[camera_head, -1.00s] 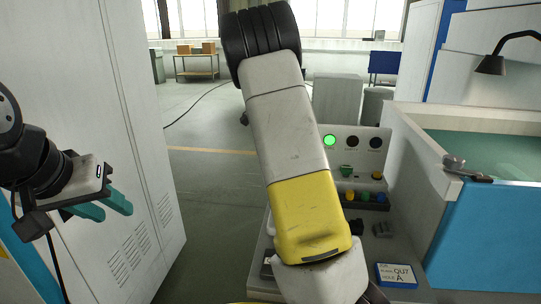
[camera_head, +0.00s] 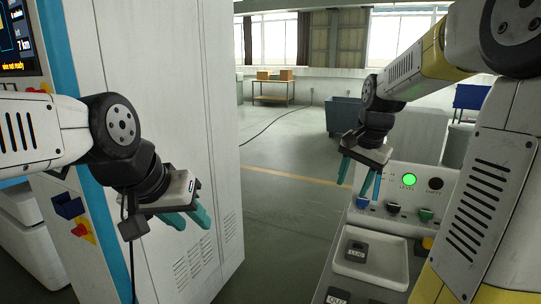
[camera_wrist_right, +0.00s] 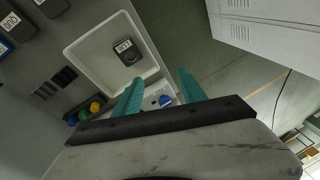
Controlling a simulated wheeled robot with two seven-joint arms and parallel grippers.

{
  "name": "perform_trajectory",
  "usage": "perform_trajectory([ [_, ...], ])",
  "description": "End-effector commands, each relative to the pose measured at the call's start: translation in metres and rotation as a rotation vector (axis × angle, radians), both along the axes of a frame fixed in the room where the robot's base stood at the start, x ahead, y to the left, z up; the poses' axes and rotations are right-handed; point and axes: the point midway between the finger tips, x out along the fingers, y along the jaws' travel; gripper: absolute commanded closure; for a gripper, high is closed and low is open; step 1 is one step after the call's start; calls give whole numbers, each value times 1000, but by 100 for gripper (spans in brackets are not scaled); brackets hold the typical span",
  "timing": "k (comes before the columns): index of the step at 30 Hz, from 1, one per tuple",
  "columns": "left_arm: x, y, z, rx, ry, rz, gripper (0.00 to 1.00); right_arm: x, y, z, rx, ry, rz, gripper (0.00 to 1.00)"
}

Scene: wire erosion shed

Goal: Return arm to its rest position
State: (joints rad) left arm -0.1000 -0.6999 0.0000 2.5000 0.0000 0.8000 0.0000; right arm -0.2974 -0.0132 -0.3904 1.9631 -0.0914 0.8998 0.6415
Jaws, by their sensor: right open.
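My right arm comes in from the right side of the head view, bent at the elbow. Its gripper (camera_head: 354,188) hangs with its teal fingers pointing down, apart and empty, beside the panel of the grey console. In the right wrist view the fingers (camera_wrist_right: 160,76) are spread with nothing between them. My left gripper (camera_head: 192,222) is in front of the tall white cabinet (camera_head: 190,120), its two teal fingers apart and nothing held.
The console has a white tray (camera_head: 386,274) holding a dark labelled block (camera_head: 357,252); the tray also shows in the wrist view (camera_wrist_right: 86,47). A green lamp (camera_head: 409,180) is lit on the panel. Clear floor (camera_head: 275,240) lies between cabinet and console.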

Motion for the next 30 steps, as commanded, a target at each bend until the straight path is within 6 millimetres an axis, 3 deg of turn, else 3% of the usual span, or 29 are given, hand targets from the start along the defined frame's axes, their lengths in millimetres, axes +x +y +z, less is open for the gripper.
perform_trajectory([
  [3, 0, 0, 0, 0, 0, 0, 64, -49, 22, 20, 21, -86, 176, 51],
  [9, 0, 0, 0, 0, 0, 0, 64, -126, 56, 32, -40, -230, 462, 51],
  [15, 0, 0, 0, 0, 0, 0, 64, -175, 76, 26, -139, -319, 649, 51],
  [20, 0, 0, 0, 0, 0, 0, 64, -189, 81, 21, -178, -341, 706, 51],
  [30, 0, 0, 0, 0, 0, 0, 64, -189, 81, 21, -179, -341, 708, 51],
])
